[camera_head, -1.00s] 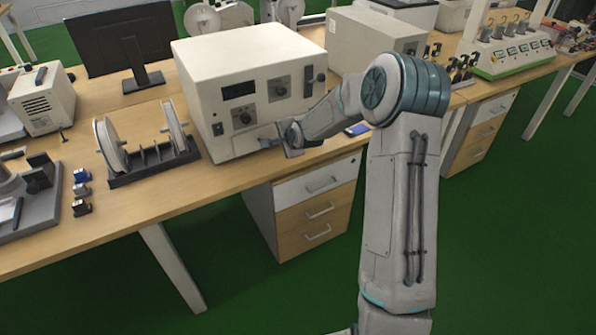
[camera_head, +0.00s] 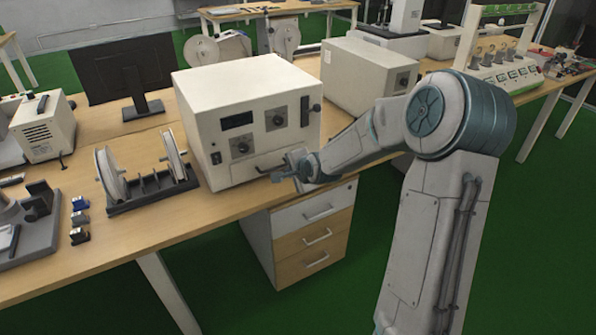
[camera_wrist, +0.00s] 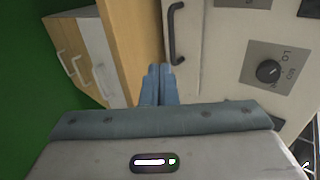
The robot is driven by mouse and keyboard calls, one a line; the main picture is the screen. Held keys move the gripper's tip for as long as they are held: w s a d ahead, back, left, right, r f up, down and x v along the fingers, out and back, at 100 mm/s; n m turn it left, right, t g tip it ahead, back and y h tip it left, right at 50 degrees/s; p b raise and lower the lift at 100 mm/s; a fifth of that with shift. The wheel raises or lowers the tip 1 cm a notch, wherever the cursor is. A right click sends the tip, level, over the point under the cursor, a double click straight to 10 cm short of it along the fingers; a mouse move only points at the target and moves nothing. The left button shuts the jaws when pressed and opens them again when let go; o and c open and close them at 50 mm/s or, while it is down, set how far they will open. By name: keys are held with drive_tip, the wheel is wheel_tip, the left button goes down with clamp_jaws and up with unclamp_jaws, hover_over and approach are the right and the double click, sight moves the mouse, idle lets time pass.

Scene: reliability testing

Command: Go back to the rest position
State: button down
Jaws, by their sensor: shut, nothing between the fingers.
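My gripper (camera_head: 279,177) is in front of the lower front of a cream box-shaped instrument (camera_head: 245,88) on the wooden bench. In the wrist view my gripper (camera_wrist: 159,70) shows its two blue-grey fingers together, with nothing held between them. The fingertips lie close to the dark handle (camera_wrist: 173,32) on the instrument's front panel in the picture; I cannot tell whether they touch it. A dial (camera_wrist: 268,71) shows to the right of the handle. My arm reaches in from the right.
The wooden bench (camera_head: 115,228) runs across the view, with a drawer unit (camera_head: 305,235) below. A reel stand (camera_head: 150,193) stands left of the instrument and a second cream box (camera_head: 355,75) stands behind right. A monitor (camera_head: 122,65) is behind. Green floor in front is free.

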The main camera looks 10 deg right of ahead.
drive_tip(key=s+r+n+g+h+p, duration=0.1)
drive_tip(key=s+r+n, duration=0.3)
drive_tip(key=s, duration=0.7)
drive_tip(key=s+r+n+g+h+p, duration=0.1)
drive_tip(key=s+r+n+g, duration=0.2)
drive_tip(key=s, duration=0.9)
drive_tip(key=s+r+n+g+p, duration=0.2)
drive_tip(key=s+r+n, duration=0.5)
drive_tip(key=s, duration=0.4)
drive_tip(key=shift+s+d+n+g+h, duration=0.2)
drive_tip(key=shift+s+n+g+h, duration=0.1)
drive_tip(key=shift+s+g+h, duration=0.15)
